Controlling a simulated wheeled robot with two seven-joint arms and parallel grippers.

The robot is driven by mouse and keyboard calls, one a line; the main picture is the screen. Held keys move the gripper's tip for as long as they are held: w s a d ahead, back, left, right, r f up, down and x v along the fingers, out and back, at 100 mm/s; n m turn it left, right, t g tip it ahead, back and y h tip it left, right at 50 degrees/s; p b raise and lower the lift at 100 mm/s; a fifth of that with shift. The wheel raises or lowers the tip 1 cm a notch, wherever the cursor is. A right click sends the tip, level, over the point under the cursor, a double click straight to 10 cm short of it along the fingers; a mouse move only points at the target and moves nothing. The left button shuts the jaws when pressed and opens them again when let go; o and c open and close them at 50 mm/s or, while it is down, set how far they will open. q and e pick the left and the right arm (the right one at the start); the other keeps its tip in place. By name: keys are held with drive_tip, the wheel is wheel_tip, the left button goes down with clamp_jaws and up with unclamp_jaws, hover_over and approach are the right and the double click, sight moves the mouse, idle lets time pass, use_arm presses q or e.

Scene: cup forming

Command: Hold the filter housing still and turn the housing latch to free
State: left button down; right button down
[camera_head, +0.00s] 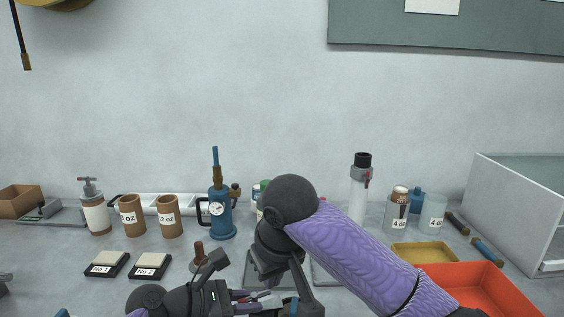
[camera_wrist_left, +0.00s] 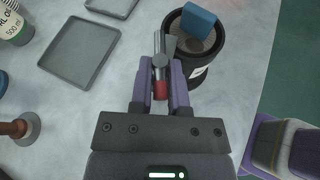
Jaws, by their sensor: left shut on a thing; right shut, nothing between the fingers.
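In the left wrist view the filter housing (camera_wrist_left: 203,72) is a dark open cylinder with a pale label and a mesh-like inside. A blue block (camera_wrist_left: 199,19) shows at its top; I cannot tell whether it belongs to it. The housing latch (camera_wrist_left: 160,88) is a silver lever with a red end, beside the housing. My left gripper (camera_wrist_left: 161,72) is shut on the latch with its purple fingers either side of it. It is low in the head view (camera_head: 270,299). My right gripper (camera_head: 302,287) points down there, shut and empty; its tips are hard to make out.
A brown-handled tamper (camera_head: 199,256) stands left of my right wrist. A blue pot (camera_head: 221,221), brown cups and labelled jars stand farther back. An orange tray (camera_head: 480,285) is at right.

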use_arm(q)
drive_tip(key=c, duration=0.5)
unclamp_jaws()
